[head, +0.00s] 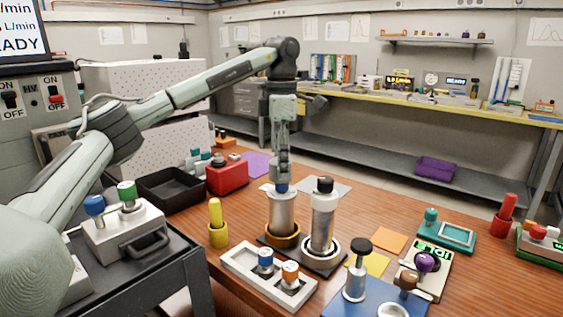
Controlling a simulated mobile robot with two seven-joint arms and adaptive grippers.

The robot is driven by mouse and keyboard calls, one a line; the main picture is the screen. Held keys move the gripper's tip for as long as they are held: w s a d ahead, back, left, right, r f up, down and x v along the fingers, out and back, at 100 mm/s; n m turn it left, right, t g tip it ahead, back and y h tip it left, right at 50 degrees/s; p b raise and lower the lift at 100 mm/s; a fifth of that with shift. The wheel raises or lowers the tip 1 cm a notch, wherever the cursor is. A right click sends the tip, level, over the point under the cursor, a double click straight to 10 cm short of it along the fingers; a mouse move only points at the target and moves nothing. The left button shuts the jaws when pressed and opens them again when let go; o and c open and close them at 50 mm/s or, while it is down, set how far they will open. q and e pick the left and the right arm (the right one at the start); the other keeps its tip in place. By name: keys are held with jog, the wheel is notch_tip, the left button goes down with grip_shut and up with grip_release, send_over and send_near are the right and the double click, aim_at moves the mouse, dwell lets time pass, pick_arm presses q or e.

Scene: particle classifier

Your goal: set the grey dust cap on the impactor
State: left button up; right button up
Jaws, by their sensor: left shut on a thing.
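My left gripper (282,172) points straight down and is shut on a blue knob (281,187). The knob is at the top of a silver cylinder (282,213) that stands upright in an orange-yellow ring. Whether the knob belongs to a separate grey cap, and whether it touches the cylinder, I cannot tell. A second silver cylinder (322,222) with a black knob stands upright to the right in a white ring. Both stand on a dark base plate (329,266). I cannot tell for certain which is the impactor. My right gripper is out of view.
A white tray (240,263) in front holds blue-topped and orange-topped pieces. A yellow peg in a holder (217,224) stands left, a black-knobbed post (356,277) front right. A red box (227,175) and black bin (170,190) are behind left.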

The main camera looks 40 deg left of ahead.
pick_arm(q)
jog(key=shift+f, duration=0.6)
jog(key=o, duration=0.9)
jog(key=shift+o, duration=0.2)
jog(key=shift+r, duration=0.1)
notch_tip(320, 180, up, 13)
